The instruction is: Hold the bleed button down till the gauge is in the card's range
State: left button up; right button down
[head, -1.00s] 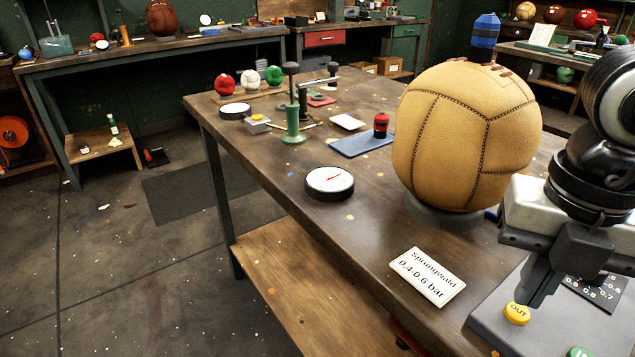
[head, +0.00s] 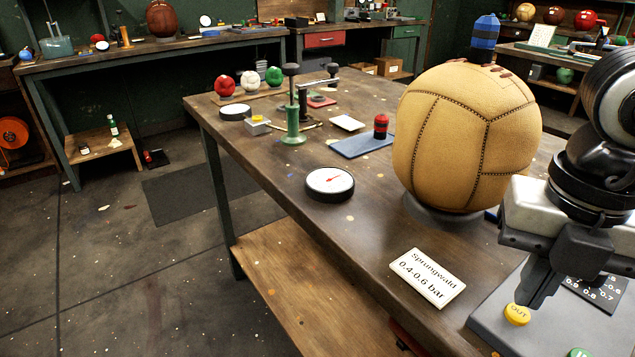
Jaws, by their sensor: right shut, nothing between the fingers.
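The white card (head: 428,277) reads "Sprungwald 0.4-0.6 bar". A round gauge (head: 330,182) left of the ball has a red needle pointing up and right; its scale is too small to read. The yellow OUT button (head: 517,314) is on a grey unit (head: 487,320) at lower right. My right gripper (head: 532,300) is shut and empty, its tips right at the button's far right edge; contact is unclear. My left gripper is not in view.
A green IN button (head: 580,353) is cut off at the bottom edge. A number panel (head: 597,290) is partly hidden by my gripper. Bench between gauge and card is clear.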

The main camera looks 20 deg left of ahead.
dwell(0.5)
jog(key=shift+f, duration=0.15)
jog(key=shift+f+b, duration=0.95)
jog(key=shift+b, duration=0.15)
jog(key=shift+r, duration=0.1)
notch_tip(320, 180, up, 6)
jog(key=p, duration=0.3)
jog(key=shift+p, duration=0.3)
dwell(1.1)
